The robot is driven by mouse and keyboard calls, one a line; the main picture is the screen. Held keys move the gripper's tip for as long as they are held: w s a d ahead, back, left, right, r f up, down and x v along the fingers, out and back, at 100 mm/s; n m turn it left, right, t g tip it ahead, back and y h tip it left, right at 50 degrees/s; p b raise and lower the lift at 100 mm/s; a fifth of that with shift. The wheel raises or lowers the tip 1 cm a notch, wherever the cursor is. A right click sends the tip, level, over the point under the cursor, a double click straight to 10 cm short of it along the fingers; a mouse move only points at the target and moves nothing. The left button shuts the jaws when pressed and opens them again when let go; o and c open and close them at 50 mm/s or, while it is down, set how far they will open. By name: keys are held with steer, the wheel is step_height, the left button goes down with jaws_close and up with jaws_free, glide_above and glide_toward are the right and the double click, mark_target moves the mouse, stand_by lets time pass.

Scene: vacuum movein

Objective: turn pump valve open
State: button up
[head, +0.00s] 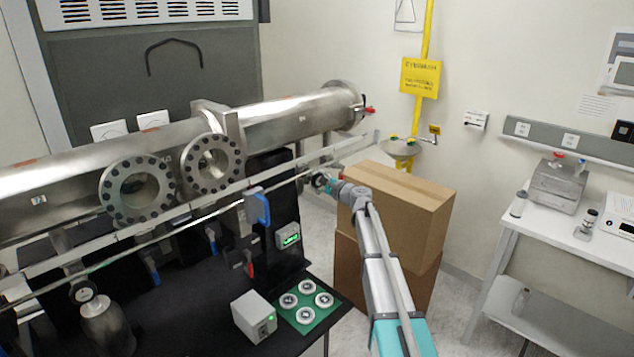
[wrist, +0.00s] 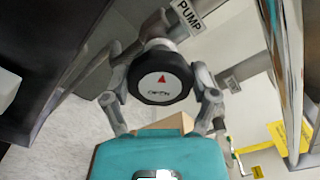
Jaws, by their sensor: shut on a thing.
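The pump valve's round black knob (wrist: 160,78) is in the middle of the wrist view. Its white face carries a red arrow pointing up and small lettering that seems to read OPEN. A PUMP label (wrist: 189,17) is just above it. My gripper (wrist: 162,88) has one finger on each side of the knob and is shut on its rim. In the head view my gripper (head: 325,183) is at the right end of the apparatus, below the steel tube (head: 290,118). The knob is too small and covered there to make out.
Cardboard boxes (head: 405,205) stand right beside my arm. A long metal rail (head: 215,197) runs in front of the tube. A black bench top (head: 190,320) holds a small grey box (head: 253,316) and a green tray (head: 327,314). A white table (head: 560,230) stands at right.

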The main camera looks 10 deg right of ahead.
steer(key=n, duration=0.7)
steer(key=shift+s+a+f, duration=0.1)
steer(key=n, duration=0.6)
steer(key=shift+n, duration=0.4)
steer(key=n, duration=0.7)
steer(key=shift+f, duration=0.1)
steer(key=n, duration=0.7)
steer(key=o, duration=0.9)
steer(key=shift+o, duration=0.5)
